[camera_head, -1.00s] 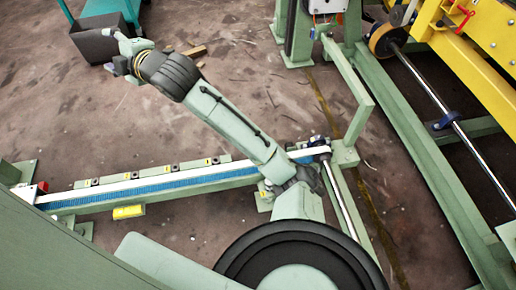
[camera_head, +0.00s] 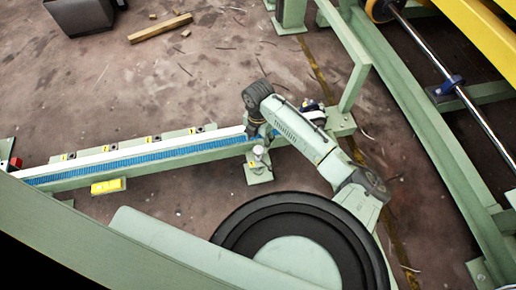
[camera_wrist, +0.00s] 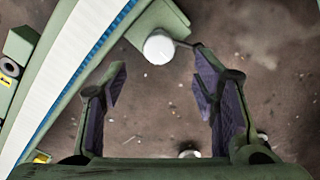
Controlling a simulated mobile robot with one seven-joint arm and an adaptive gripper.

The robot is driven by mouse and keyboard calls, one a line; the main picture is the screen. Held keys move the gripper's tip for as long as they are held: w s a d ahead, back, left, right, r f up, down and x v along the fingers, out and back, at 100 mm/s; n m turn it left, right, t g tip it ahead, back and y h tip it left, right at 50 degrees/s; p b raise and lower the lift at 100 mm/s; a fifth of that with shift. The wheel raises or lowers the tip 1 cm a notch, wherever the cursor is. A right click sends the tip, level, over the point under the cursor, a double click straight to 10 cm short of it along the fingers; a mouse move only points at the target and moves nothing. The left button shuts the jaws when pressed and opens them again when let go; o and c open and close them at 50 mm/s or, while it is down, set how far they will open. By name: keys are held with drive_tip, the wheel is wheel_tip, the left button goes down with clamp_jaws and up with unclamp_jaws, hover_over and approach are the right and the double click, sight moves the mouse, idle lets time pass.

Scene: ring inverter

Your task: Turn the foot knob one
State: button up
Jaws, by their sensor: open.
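A pale round-topped knob (camera_head: 258,152) stands on a small green foot plate (camera_head: 259,176) beside the belt rail in the head view. In the wrist view a white round knob (camera_wrist: 159,46) shows from above against a green plate, beyond my fingertips and between their lines. It appears to be the same one. My gripper (camera_wrist: 160,84) is open and empty, with a finger on each side and bare floor between. It does not touch the knob. In the head view my arm's end hangs over the rail just behind the knob, and the fingers are hard to make out.
The green rail with a white and blue belt (camera_head: 150,156) runs left of the knob, with small labelled fittings along its far side. A yellow block (camera_head: 108,186) lies in front of it. A green frame (camera_head: 352,85) stands to the right. Floor is open around the foot plate.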

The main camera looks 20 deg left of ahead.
sight(258, 150)
wheel_tip(258, 150, down, 7)
drive_tip(key=shift+r+b, duration=0.2)
drive_tip(key=shift+b, duration=0.15)
drive_tip(key=c, duration=1.2)
drive_tip(key=shift+o, duration=0.2)
drive_tip(key=shift+r+m+p, duration=0.15)
drive_tip(key=shift+m+p, duration=0.25)
drive_tip(key=shift+p, duration=0.05)
